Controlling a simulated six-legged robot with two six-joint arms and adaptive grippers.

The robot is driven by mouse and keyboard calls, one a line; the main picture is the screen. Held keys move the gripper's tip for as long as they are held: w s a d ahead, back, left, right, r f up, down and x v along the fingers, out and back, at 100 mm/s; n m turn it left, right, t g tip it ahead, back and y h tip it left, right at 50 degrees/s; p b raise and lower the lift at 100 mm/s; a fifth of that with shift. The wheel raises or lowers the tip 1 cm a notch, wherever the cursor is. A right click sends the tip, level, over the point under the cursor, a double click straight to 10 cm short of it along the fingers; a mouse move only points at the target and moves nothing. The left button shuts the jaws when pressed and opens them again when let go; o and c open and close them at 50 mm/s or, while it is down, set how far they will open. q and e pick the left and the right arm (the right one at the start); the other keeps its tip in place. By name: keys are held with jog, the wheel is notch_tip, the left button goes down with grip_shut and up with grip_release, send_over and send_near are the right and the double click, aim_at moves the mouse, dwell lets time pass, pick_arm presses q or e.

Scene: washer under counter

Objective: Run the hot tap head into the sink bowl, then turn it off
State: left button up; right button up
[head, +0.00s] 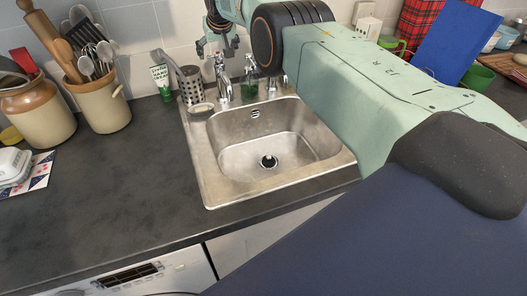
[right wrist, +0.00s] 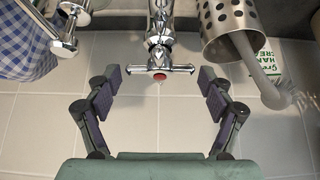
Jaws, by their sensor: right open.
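The hot tap (head: 221,80) is chrome and stands at the back left of the steel sink. In the right wrist view its cross-shaped head (right wrist: 159,71) has a red dot. My right gripper (head: 217,46) is above and behind this tap. In the right wrist view the gripper (right wrist: 160,84) is open, with one finger on each side of the tap head and a gap to both. The sink bowl (head: 228,129) looks empty, with a dark drain (head: 268,161) in its floor. I see no water stream. My left gripper is not in view.
A perforated steel holder (head: 192,86) and a green-and-white tube (head: 161,77) stand left of the hot tap. A green bottle (head: 250,80) stands to its right. A second chrome tap (right wrist: 68,27) shows at the wrist view's left. Utensil pots line the left counter.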

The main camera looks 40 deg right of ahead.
jog(key=shift+r+p, duration=2.7)
jog(key=shift+r, duration=0.65)
jog(key=shift+f, duration=0.15)
notch_tip(320, 180, down, 3)
jog(key=b, duration=0.3)
jog(key=shift+s+f, duration=0.1)
notch_tip(320, 180, down, 3)
jog(key=b, duration=0.3)
notch_tip(320, 180, down, 2)
jog(key=shift+b, duration=0.8)
jog(key=shift+r+p, duration=0.2)
jog(key=shift+p, duration=0.2)
jog(key=shift+r, duration=0.1)
